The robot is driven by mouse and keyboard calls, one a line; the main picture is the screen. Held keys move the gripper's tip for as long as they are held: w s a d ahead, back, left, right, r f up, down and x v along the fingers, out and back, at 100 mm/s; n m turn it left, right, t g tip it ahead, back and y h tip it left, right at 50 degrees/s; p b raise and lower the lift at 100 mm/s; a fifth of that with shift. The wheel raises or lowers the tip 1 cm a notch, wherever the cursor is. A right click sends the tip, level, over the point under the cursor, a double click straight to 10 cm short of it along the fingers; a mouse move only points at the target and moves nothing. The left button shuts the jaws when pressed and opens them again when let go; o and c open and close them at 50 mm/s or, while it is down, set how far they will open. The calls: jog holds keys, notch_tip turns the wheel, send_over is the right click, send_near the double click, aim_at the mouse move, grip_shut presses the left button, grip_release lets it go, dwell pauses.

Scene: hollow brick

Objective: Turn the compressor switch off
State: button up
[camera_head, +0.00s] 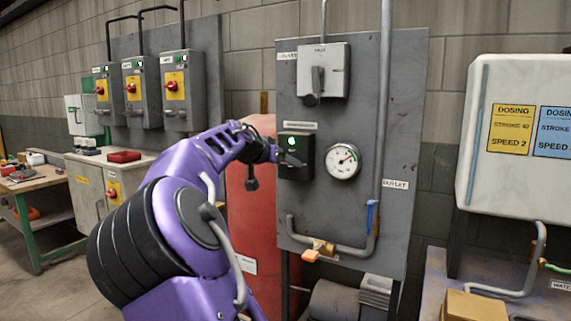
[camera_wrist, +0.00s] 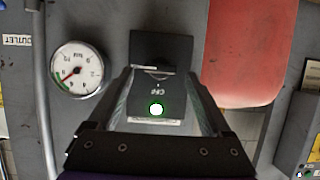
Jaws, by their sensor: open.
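The compressor switch (camera_head: 300,165) is a dark box on the grey panel, with a lit green lamp near its top. My gripper (camera_head: 275,151) is at the box's left side in the head view. In the wrist view, where the scene appears upside down, the switch box (camera_wrist: 165,50) lies ahead and between my fingers. The wrist view shows the green lamp lit and a small label that seems to read OFF. My gripper (camera_wrist: 166,82) is open, one finger on each side of the box face. I cannot tell whether the fingers touch it.
A pressure gauge (camera_head: 342,161) is right of the switch, and it also shows in the wrist view (camera_wrist: 76,70). A grey lever box (camera_head: 322,72) sits above. A red tank (camera_head: 250,225) stands behind my arm. A pipe (camera_head: 386,100) runs down the panel.

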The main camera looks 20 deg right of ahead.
jog(key=shift+x, duration=0.95)
grip_shut()
